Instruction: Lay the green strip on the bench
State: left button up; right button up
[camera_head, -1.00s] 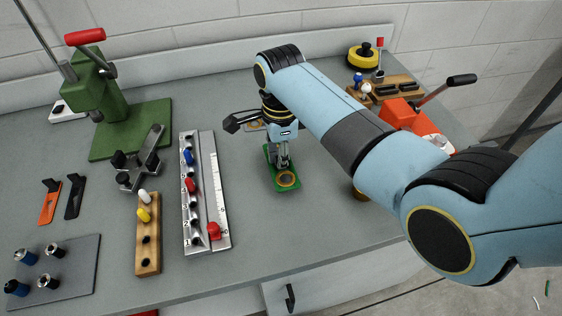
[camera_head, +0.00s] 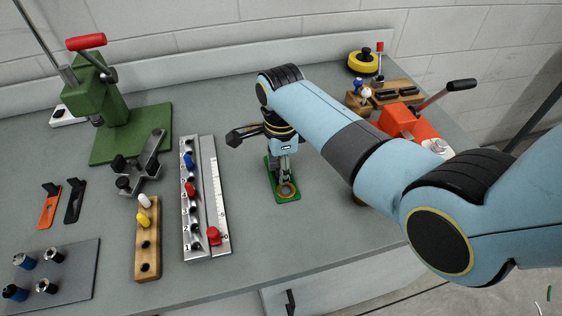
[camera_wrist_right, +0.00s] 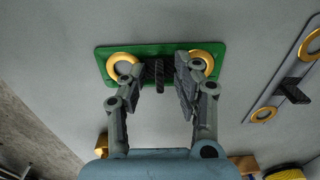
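The green strip (camera_head: 278,196) is a flat plate with a brass ring at each end and a black upright grip (camera_wrist_right: 159,75) in its middle. It appears to lie flat on the grey bench (camera_head: 335,215), right of the ruled rack. My right gripper (camera_wrist_right: 165,78) points down over the strip. Its two fingers stand apart on either side of the black grip, with gaps visible beside it in the right wrist view. In the head view, the gripper (camera_head: 283,166) partly hides the strip's middle and far end. My left gripper is not in view.
A metal ruled rack (camera_head: 219,200) with coloured pegs and a wooden peg block (camera_head: 148,262) stand to the left. A green press (camera_head: 115,115) is at back left. A grey strip with brass rings (camera_wrist_right: 284,88) lies near the green one. A red lever clamp (camera_head: 400,122) stands right.

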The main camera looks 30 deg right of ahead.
notch_tip(320, 180, up, 12)
dwell(0.4)
dwell(0.4)
